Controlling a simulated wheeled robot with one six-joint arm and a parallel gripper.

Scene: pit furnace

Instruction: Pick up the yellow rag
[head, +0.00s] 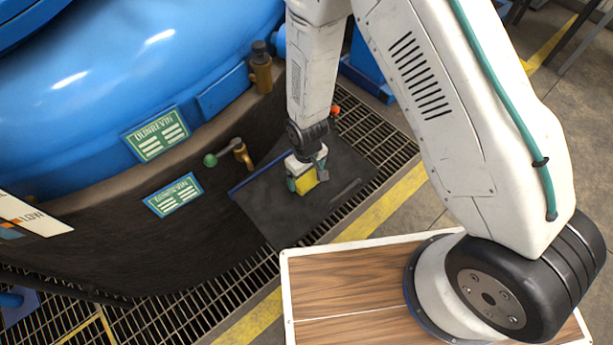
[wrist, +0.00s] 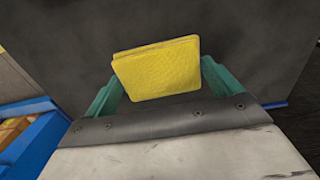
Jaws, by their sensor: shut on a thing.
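The yellow rag (wrist: 158,68) shows as a folded yellow block between the two green fingers of my gripper (wrist: 155,85) in the wrist view. The fingers are shut on it, one at each side. In the head view the yellow rag (head: 306,181) is at the end of my arm, over the dark mat (head: 265,215) beside the blue vessel. My gripper (head: 308,178) points down there. I cannot tell whether the rag still touches the mat.
A blue vessel (head: 90,90) with a dark curved wall fills the left. A brass valve with a green knob (head: 211,160) juts out near the mat. Metal grating (head: 215,300) and a yellow floor line (head: 385,205) run past it. A blue bin (wrist: 25,135) shows at the wrist view's left.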

